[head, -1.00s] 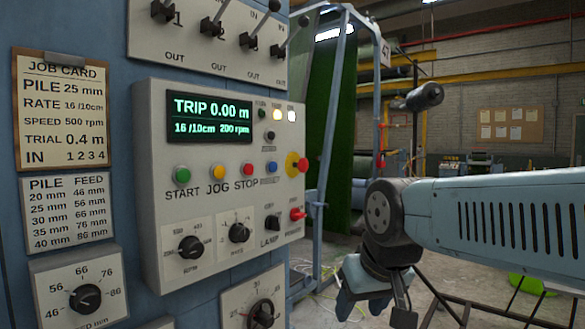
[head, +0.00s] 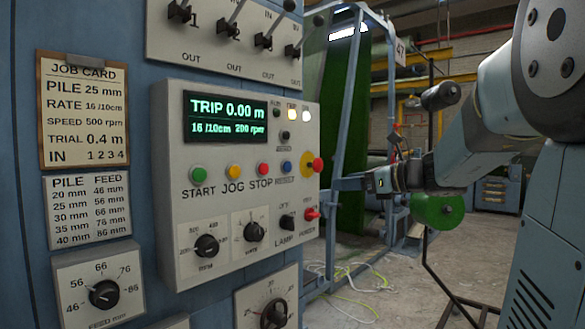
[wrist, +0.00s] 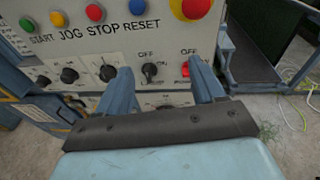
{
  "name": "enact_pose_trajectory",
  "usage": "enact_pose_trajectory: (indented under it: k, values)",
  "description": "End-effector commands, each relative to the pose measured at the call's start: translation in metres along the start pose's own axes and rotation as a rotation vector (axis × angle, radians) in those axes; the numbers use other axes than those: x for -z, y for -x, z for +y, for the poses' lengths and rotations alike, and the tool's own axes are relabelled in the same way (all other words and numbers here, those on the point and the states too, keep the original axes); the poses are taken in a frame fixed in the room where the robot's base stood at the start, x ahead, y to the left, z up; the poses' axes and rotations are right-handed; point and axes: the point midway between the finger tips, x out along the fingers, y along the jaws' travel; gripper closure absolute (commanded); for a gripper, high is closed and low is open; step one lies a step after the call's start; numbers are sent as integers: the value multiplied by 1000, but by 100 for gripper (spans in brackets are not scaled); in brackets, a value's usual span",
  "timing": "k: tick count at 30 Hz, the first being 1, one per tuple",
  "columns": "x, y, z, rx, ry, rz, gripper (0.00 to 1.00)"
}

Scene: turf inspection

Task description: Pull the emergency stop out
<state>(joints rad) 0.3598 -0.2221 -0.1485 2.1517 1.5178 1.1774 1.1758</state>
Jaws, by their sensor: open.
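The emergency stop is a red mushroom button (head: 317,165) on a yellow round backing, at the right edge of the grey control panel (head: 170,240). In the wrist view the red button (wrist: 195,8) is cut by the top edge, above my right-hand finger. Whether it is latched in, I cannot tell. The panel display (head: 226,118) reads TRIP 0.00 m. My gripper (head: 338,183) is open and empty, right of the panel and slightly below the button, apart from it in the head view. In the wrist view its two fingers (wrist: 165,73) stand wide apart, facing the lower panel.
A red switch (head: 311,214) sits below the emergency stop, close to a fingertip in the wrist view. A lamp knob (head: 287,222) and coloured buttons are nearby. A blue frame (head: 338,120) with green turf stands behind. Cables (head: 350,285) lie on the floor.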

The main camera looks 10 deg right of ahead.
Motion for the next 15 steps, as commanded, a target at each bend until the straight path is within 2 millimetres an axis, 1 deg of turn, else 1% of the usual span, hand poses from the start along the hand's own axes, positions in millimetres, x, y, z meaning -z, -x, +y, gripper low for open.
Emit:
enact_pose_trajectory:
  k: [1,3,6,11,15]
  values:
    - [-5,2,-16,26,-64,-40,32]
    - [-12,5,-32,52,-139,-90,32]
    - [-19,9,-45,71,-204,-137,32]
    - [-23,3,-52,80,-234,-158,32]
    - [-25,-15,-53,78,-232,-157,32]
